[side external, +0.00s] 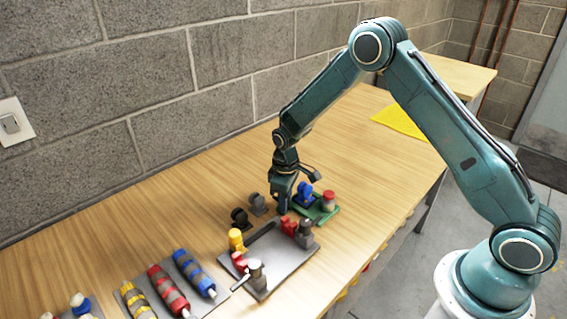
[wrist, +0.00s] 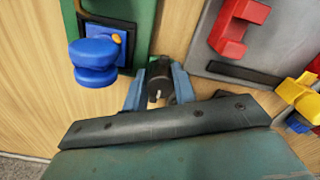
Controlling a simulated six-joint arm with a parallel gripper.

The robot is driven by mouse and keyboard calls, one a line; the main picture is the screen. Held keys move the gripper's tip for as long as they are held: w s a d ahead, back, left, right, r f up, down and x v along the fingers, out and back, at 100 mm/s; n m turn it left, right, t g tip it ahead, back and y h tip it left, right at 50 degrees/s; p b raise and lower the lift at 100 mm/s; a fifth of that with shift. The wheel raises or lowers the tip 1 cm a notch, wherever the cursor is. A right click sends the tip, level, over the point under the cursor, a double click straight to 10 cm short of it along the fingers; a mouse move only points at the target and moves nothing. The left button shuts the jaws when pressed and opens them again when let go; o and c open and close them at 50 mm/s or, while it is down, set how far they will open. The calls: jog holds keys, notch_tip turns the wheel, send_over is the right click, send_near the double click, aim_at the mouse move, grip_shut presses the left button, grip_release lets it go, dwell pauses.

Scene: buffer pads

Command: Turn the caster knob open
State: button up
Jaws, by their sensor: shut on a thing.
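My gripper (wrist: 157,90) points down at the table, with its two blue-grey fingers on either side of a small dark knob (wrist: 158,80). It is shut on this knob, which has a pale mark on its near face. In the side view my gripper (side external: 283,208) is low, between the green plate and the grey tray, and hides the held knob. Two similar dark caster-like pieces, one black (side external: 240,217) and one grey (side external: 257,204), stand on the table to its left. I cannot tell how far the held knob is turned.
A green plate (side external: 323,217) carries a blue knob (wrist: 94,62) and a red-and-white jar (side external: 328,200). A grey tray (side external: 275,250) with red, yellow and grey fittings is close in front. Grey racks with red (side external: 167,288) and blue (side external: 194,272) rollers lie left.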

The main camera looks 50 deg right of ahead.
dwell(0.3)
jog(key=o, duration=1)
